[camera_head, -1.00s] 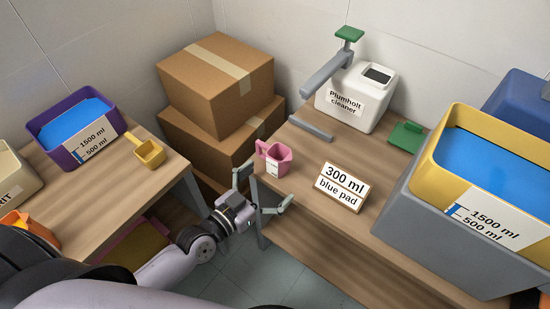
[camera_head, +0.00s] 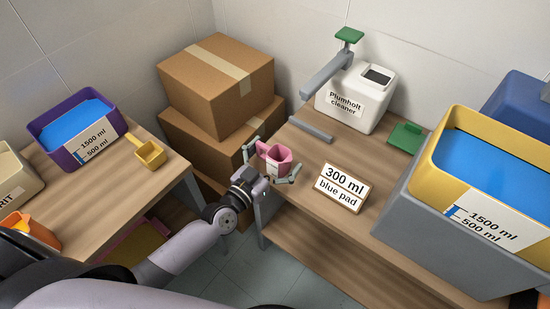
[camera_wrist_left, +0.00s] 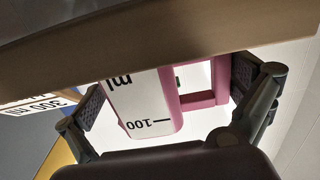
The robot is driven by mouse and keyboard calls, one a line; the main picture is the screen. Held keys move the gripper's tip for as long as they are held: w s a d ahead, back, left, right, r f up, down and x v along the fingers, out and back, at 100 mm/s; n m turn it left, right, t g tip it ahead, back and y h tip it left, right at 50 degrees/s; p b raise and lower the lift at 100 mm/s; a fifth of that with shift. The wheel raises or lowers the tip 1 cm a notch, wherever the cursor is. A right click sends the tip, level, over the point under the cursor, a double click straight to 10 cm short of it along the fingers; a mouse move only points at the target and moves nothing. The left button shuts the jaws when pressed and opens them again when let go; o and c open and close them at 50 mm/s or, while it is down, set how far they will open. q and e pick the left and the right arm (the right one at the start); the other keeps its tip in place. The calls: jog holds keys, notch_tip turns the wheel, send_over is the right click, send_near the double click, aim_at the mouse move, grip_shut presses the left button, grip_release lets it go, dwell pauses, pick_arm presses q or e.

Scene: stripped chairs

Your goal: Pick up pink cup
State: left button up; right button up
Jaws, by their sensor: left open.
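The pink cup (camera_head: 277,157) stands at the left edge of the right-hand table (camera_head: 310,208). In the left wrist view the cup (camera_wrist_left: 160,105) shows its white label with "100" and "ml", and its square handle lies to the right of its body. My left gripper (camera_head: 272,164) is open, with one finger on each side of the cup. In the left wrist view its fingers (camera_wrist_left: 172,100) stand wide, one beside the label side and one just beyond the handle. I cannot tell whether either finger touches the cup. My right gripper is not in view.
A sign reading "300 ml blue pad" (camera_head: 342,187) stands right of the cup. A white cleaner container (camera_head: 355,97) with a grey lever is behind. A yellow tub (camera_head: 490,165) fills the right. Cardboard boxes (camera_head: 215,85) stand behind my gripper. The left table holds a yellow cup (camera_head: 150,154).

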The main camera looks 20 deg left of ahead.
pick_arm(q)
jog(key=shift+c, duration=0.5)
jog(key=c, duration=1)
